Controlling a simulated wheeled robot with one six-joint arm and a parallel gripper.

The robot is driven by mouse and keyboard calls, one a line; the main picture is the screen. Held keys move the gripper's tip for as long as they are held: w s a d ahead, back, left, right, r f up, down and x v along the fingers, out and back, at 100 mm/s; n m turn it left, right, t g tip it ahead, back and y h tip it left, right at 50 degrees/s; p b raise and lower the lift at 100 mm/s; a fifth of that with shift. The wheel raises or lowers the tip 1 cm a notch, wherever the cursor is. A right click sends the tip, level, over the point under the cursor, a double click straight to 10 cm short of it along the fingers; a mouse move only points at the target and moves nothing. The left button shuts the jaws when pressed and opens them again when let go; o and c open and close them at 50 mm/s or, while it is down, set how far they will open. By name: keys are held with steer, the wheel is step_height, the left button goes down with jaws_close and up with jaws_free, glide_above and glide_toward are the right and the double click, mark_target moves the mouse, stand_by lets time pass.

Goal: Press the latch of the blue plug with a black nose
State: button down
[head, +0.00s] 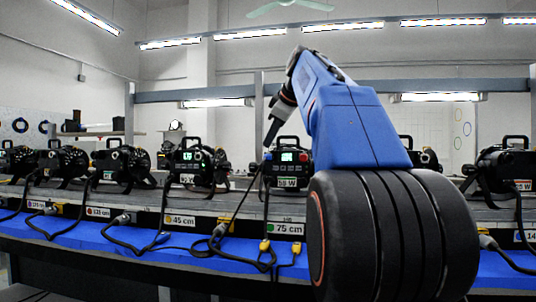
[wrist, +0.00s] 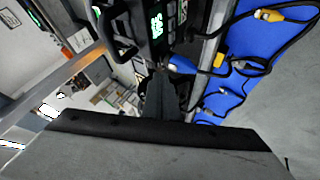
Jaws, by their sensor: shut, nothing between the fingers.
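A blue plug (wrist: 182,65) shows in the wrist view at the edge of a par can, just beyond my fingertips. A small patch of its blue (head: 268,156) shows in the head view at the left side of the par can (head: 288,158) with the green display. Its black nose and latch cannot be made out. My gripper (head: 269,145) points down, shut and empty, with its tips just above the blue patch. In the wrist view its dark fingers (wrist: 160,98) end close to the plug; whether they touch cannot be told.
More par cans, such as one on the left (head: 195,163), line the grey shelf. Yellow plugs (head: 265,246) and grey plugs (head: 220,230) with looping black cables lie on the blue strip (head: 80,236) below. My arm hides part of the row right of centre.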

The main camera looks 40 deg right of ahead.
mark_target(270, 154)
steer(key=shift+f, duration=0.8)
stand_by(1.5)
steer(key=shift+r, duration=0.8)
steer(key=shift+r, duration=0.1)
steer(key=shift+r, duration=2.4)
